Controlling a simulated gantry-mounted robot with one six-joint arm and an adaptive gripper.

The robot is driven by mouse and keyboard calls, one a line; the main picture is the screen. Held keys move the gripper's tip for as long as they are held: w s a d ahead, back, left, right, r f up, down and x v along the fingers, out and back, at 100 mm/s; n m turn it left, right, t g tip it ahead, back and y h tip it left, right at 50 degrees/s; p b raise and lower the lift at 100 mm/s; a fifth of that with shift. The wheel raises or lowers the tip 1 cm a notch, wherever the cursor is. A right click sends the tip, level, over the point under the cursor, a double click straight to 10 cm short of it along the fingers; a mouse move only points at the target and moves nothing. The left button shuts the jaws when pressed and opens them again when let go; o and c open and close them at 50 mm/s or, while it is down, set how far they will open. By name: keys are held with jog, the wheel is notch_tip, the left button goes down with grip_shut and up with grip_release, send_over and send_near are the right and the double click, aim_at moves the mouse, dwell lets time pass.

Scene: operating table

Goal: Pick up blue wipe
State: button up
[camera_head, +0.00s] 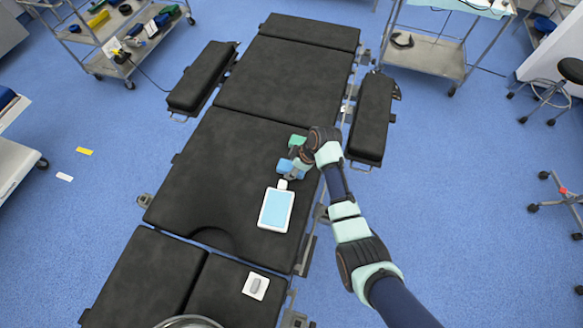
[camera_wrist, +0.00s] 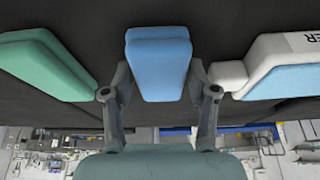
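The blue wipe (camera_head: 284,166) is a small blue block lying on the black operating table, partly covered by my gripper in the head view. In the wrist view the blue wipe (camera_wrist: 158,62) stands out between my two fingers. My gripper (camera_wrist: 160,82) is open, with one finger to each side of the wipe. Narrow gaps show beside the wipe, and I cannot tell any contact. In the head view my gripper (camera_head: 296,160) is low over the table's right side.
A green block (camera_head: 297,141) lies just beyond the wipe and shows left of my fingers in the wrist view (camera_wrist: 42,65). A white bottle with a blue label (camera_head: 276,208) lies close on the other side. A white square with a grey item (camera_head: 256,285) lies nearer. The table's left side is clear.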

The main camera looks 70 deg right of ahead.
jog(key=c, duration=0.4)
jog(key=shift+c, duration=0.2)
notch_tip(320, 180, up, 21)
jog(key=p, duration=0.5)
jog(key=shift+f, duration=0.2)
